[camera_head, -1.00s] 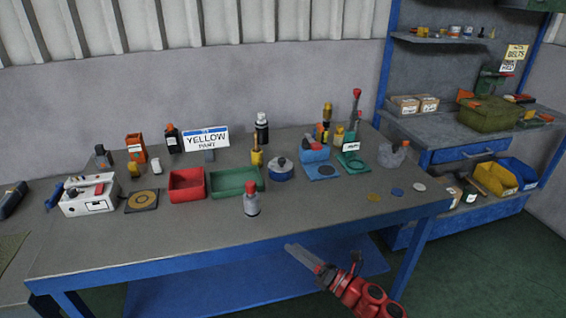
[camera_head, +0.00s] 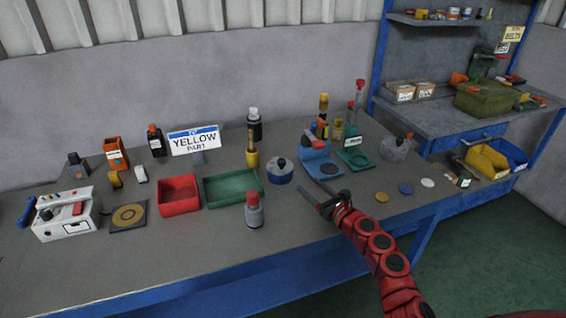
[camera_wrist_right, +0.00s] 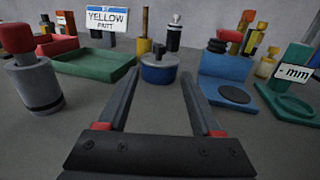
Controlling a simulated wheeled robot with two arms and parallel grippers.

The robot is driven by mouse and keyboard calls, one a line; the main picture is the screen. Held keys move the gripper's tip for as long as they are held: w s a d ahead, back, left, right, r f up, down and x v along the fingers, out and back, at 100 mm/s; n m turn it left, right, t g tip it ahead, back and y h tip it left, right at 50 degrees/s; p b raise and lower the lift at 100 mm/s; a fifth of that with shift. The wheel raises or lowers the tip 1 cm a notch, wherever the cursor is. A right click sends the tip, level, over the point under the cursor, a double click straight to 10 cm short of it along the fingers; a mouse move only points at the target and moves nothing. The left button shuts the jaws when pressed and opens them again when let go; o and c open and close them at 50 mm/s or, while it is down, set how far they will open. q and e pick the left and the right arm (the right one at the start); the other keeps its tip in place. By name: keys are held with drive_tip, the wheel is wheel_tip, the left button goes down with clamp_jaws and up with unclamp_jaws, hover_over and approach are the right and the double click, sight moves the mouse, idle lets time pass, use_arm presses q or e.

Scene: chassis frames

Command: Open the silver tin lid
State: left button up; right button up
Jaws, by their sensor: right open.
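A round blue tin (camera_head: 280,176) with a silver lid (camera_head: 280,163) and a black knob on top stands near the middle of the bench. In the right wrist view the blue tin (camera_wrist_right: 159,73) stands straight ahead, its lid (camera_wrist_right: 159,59) seated on it. My right gripper (camera_head: 318,199) is open and empty, in front of the tin and a little to its right. In the wrist view its two fingers (camera_wrist_right: 160,78) point towards the tin, which lies beyond the tips, apart from them. My left gripper is not in view.
A grey bottle with a red cap (camera_head: 254,210) stands left of my right gripper. A green tray (camera_head: 235,200) and red tray (camera_head: 178,209) lie further left. A blue stand (camera_head: 316,155) and green stand (camera_head: 355,158) are right of the tin. Coloured discs (camera_head: 405,189) lie at right.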

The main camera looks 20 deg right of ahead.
sight(284, 164)
drive_tip(key=p+x, duration=0.1)
drive_tip(key=x, duration=1.1)
drive_tip(key=shift+w+d+f, duration=0.1)
drive_tip(key=shift+w, duration=0.2)
drive_tip(key=shift+b+x, duration=0.45)
drive_tip(key=shift+x, duration=0.55)
drive_tip(key=shift+c, duration=0.2)
clamp_jaws()
